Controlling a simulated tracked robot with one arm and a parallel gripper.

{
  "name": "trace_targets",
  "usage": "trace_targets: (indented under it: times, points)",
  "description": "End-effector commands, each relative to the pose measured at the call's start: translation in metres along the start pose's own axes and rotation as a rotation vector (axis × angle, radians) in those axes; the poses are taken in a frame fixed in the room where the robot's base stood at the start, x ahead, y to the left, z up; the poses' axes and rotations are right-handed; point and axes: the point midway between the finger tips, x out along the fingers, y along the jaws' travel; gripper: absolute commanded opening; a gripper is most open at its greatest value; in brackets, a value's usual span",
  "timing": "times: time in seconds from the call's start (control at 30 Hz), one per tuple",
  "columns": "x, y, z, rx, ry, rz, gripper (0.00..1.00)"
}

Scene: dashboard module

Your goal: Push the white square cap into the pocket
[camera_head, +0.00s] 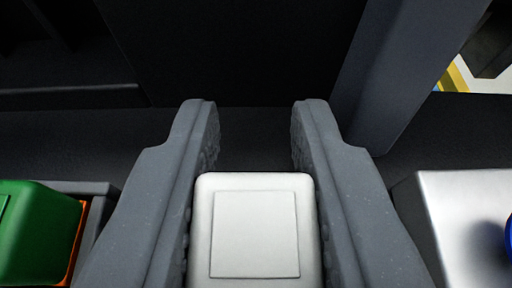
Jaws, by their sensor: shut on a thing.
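The white square cap (255,236) sits at the bottom middle of the head camera view, with a raised square outline on its face. My gripper (254,112) has one grey finger on each side of the cap and is shut on it. The fingertips reach past the cap toward the dark panel. The lower edge of the cap is cut off by the frame. I cannot make out the pocket; the area around and under the cap is hidden by the fingers.
A green block (36,232) with an orange edge (78,240) is at the lower left. A pale metallic plate (462,215) with part of a blue round piece (508,236) is at the lower right. A grey post (400,70) rises at the upper right. Dark panel surfaces lie beyond the fingertips.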

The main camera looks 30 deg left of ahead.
Motion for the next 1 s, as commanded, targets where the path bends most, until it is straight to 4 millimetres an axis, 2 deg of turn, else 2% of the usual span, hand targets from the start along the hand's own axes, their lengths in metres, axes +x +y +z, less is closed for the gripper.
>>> trace_targets:
  times: [0.03, 0.1, 0.13, 0.43, 0.57, 1.0]
  points:
    - [0.000, 0.000, 0.001, 0.000, 0.000, 0.000, 0.26]
    - [0.000, 0.000, 0.000, 0.000, 0.000, 0.000, 0.45]
    - [0.000, 0.000, 0.000, 0.000, 0.001, 0.000, 0.48]
    - [-0.001, 0.000, 0.000, 0.000, 0.001, 0.000, 0.48]
    - [-0.008, 0.000, -0.001, 0.000, 0.002, 0.000, 0.48]
    - [-0.064, 0.000, -0.001, 0.001, 0.004, -0.001, 0.48]
